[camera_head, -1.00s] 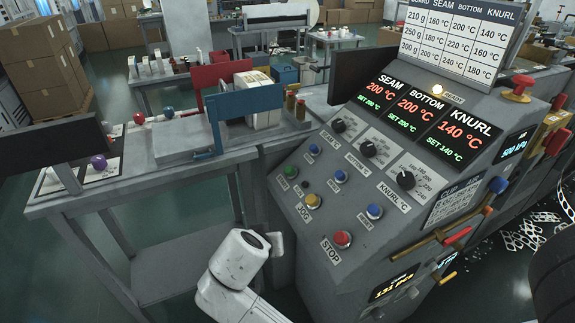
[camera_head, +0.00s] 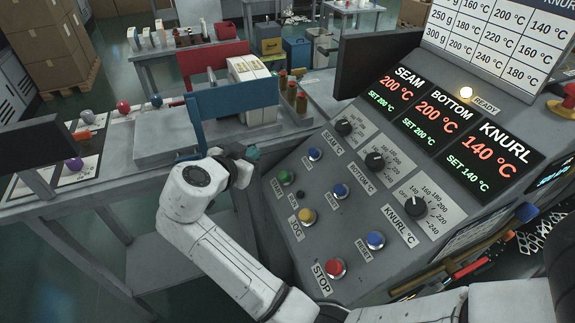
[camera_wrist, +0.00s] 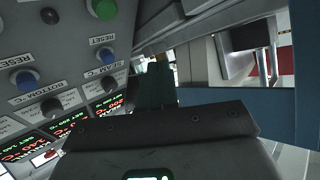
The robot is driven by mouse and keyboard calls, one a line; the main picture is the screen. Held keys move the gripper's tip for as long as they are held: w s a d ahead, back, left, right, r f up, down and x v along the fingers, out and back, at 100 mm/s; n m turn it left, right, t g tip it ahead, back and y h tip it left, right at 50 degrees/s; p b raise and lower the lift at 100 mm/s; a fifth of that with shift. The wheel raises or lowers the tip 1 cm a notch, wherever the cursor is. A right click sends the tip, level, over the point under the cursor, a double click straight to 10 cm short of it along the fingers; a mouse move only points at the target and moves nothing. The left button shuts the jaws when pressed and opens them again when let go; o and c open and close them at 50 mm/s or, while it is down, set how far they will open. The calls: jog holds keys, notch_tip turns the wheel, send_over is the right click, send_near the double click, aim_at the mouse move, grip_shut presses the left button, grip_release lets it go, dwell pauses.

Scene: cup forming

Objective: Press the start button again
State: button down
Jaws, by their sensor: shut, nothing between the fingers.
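The green start button (camera_head: 286,177) is on the sloped grey control panel (camera_head: 330,200), at its left edge above the START label. It also shows at the top of the wrist view (camera_wrist: 104,9). My gripper (camera_head: 253,153) is shut and empty. In the head view it appears up and left of the green button, in front of the panel's left edge. In the wrist view my gripper (camera_wrist: 156,82) points away from the camera, with the green button up and left of its tips. I see no contact with the button.
The red STOP button (camera_head: 335,268), yellow JOG button (camera_head: 306,216) and blue buttons (camera_head: 375,240) share the panel. A blue upright plate (camera_head: 235,98) stands behind my gripper on the left bench. The READY lamp (camera_head: 466,93) is lit.

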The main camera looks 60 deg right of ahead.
aim_at(285, 176)
jog(key=shift+d, duration=0.1)
jog(key=shift+s+d+f+b, duration=0.5)
jog(key=shift+d+f, duration=0.2)
jog(key=shift+f, duration=0.5)
jog(key=shift+s+d+f+b, duration=0.5)
jog(key=shift+d+f, duration=0.2)
jog(key=shift+f, duration=0.45)
jog(key=shift+s+d+f+b, duration=0.5)
jog(key=shift+d+f, duration=0.2)
jog(key=shift+f, duration=0.5)
jog(key=shift+f, duration=0.15)
jog(key=shift+s+d+f+b, duration=0.1)
jog(key=shift+d+f+b, duration=0.1)
jog(key=shift+b, duration=0.35)
jog(key=shift+s+d+f+b, duration=0.2)
jog(key=shift+d+f+b, duration=0.05)
jog(key=shift+f+b, duration=0.2)
jog(key=shift+r, duration=0.1)
dwell(0.4)
jog(key=shift+w+a+r, duration=0.35)
jog(key=shift+a+r, duration=0.1)
jog(key=shift+r, duration=0.25)
